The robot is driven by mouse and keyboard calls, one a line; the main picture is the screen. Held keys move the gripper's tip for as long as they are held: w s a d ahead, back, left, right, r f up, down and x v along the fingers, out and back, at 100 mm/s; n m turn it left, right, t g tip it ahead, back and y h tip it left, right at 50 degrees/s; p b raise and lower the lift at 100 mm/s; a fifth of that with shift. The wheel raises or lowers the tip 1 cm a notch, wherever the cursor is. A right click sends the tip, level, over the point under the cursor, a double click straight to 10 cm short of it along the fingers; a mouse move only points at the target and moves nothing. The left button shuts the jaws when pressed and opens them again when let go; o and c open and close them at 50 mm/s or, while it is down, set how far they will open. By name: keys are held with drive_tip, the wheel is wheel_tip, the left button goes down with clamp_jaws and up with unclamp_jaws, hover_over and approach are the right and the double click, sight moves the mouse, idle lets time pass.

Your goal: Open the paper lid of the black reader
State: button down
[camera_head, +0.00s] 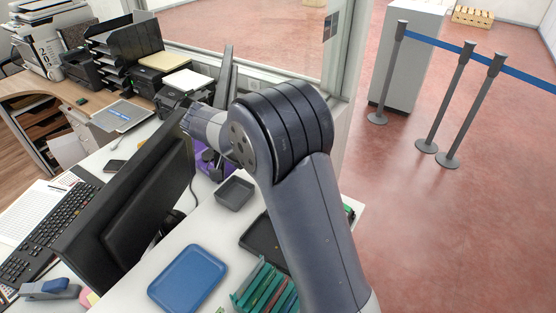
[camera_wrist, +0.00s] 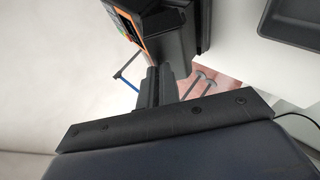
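The black reader (camera_wrist: 165,30) shows at the top of the wrist view, with an orange edge and a dark face with green marks, cut off by the frame. I cannot make out its paper lid clearly. My gripper (camera_wrist: 160,72) is just below the reader in that view. Its two dark fingers are close together, with nothing visible between them. Their tips overlap the reader's lower edge in the picture; I cannot tell whether they touch it. In the head view my arm and the monitor hide most of the gripper, and I cannot make out the reader.
A black monitor (camera_head: 125,200) stands left of my arm. A small dark tray (camera_head: 235,191), a blue tray (camera_head: 188,277) and a teal rack (camera_head: 265,290) of slim items are on the white counter. A glass partition stands behind; barrier posts (camera_head: 459,95) stand on the red floor.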

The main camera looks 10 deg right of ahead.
drive_tip(key=shift+w+a+g+h+p, duration=0.25)
drive_tip(key=shift+g+h+p, duration=0.1)
drive_tip(key=shift+h, duration=0.15)
drive_tip(key=shift+f, duration=0.1)
drive_tip(key=c, duration=1.6)
unclamp_jaws()
drive_tip(key=shift+c, duration=0.2)
drive_tip(key=v, duration=0.7)
drive_tip(key=shift+a+p, duration=0.2)
drive_tip(key=shift+p, duration=0.15)
